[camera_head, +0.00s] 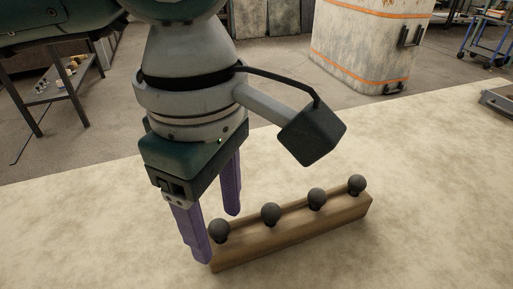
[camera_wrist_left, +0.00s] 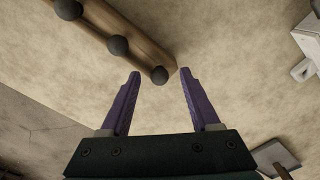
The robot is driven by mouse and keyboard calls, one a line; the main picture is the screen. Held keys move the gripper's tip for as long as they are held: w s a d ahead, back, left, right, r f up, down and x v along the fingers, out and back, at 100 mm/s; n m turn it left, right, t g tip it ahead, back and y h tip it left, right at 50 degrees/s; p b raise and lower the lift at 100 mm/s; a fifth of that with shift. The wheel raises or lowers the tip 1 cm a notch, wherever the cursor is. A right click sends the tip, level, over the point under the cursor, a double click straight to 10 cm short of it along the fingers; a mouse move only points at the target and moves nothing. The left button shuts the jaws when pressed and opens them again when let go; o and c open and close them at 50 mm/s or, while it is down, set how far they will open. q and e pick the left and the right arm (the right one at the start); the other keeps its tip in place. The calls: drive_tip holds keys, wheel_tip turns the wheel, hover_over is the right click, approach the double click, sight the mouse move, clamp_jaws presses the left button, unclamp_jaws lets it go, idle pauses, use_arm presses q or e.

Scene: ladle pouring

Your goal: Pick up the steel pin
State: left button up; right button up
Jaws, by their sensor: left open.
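Several dark pins with round ball heads stand in a row in a long wooden block (camera_head: 290,228). I cannot tell from the pictures which pin is the steel one. My left gripper (camera_head: 215,237) points down at the block's near left end, open and with nothing gripped. Its purple fingers stand on either side of the leftmost pin (camera_head: 219,231). In the left wrist view, that end pin (camera_wrist_left: 159,75) shows between the open fingertips, with a gap on both sides. The pin shafts are hidden in the block. My right gripper does not show.
The block stands on a pale mottled tabletop (camera_head: 430,215), which is clear around it. Behind the table are a white cabinet with orange bands (camera_head: 365,45), a dark shelf table (camera_head: 60,90) at the left and a blue trolley (camera_head: 488,40) at the right.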

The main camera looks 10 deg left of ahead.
use_arm(q)
clamp_jaws()
idle(0.5)
